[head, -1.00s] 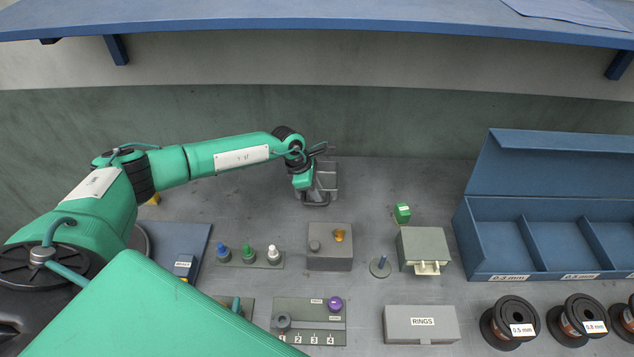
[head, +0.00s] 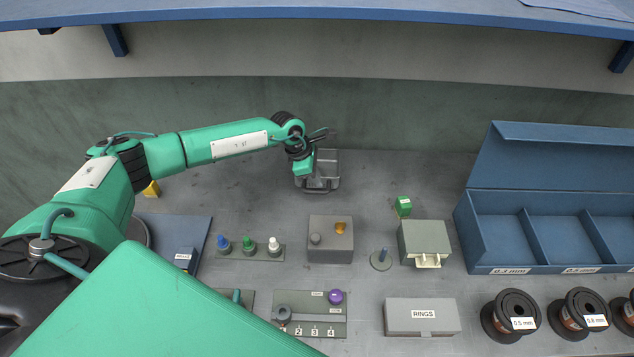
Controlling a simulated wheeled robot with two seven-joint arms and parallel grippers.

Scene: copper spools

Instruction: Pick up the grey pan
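The grey pan (head: 323,182), a small grey tray-like piece, is at the back of the bench, left of the picture's middle. My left arm reaches in from the left, and its wrist covers the pan's left side. My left gripper (head: 319,134) shows as small dark fingers at the pan's far edge, pointing right. The fingers are too small and dark to tell whether they are open or touch the pan. My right gripper is not in view.
A grey block (head: 330,247) and a rack of coloured pegs (head: 249,256) stand in front of the pan. A blue shelf (head: 330,17) overhangs the back. Bench right of the pan is clear.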

